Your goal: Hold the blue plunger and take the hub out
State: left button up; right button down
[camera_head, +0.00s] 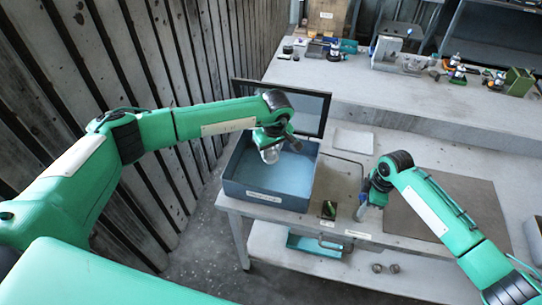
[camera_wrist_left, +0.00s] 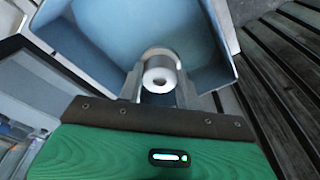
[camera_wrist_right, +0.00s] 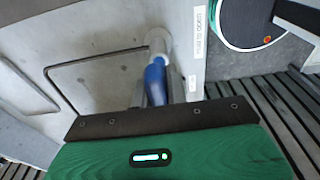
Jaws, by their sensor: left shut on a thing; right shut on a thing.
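My left gripper (camera_head: 271,146) is shut on the hub (camera_wrist_left: 160,76), a pale metallic cylinder with a hole in its end. It also shows in the head view (camera_head: 270,156). Gripper and hub are above the open blue box (camera_head: 268,201), and the box's blue interior lies behind the hub in the left wrist view. My right gripper (camera_head: 365,198) is shut on the blue plunger (camera_wrist_right: 155,82), near the table's front edge. The plunger's far end meets a pale round part (camera_wrist_right: 158,40); whether they are joined is unclear. The gripper fingers hide part of the plunger.
A dark mat (camera_head: 440,212) lies right of my right gripper, and a pale plate (camera_head: 353,140) lies behind. Small parts and tools crowd the rear bench (camera_head: 340,85). A lower shelf (camera_head: 345,262) holds a blue tray.

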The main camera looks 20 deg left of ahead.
pick_arm(q)
jog(key=shift+r, duration=0.3)
jog(key=s, duration=1.4)
pick_arm(e)
jog(key=shift+r, duration=2.25)
pick_arm(q)
jog(key=shift+w, duration=0.1)
pick_arm(e)
jog(key=c, duration=1.3)
grip_release()
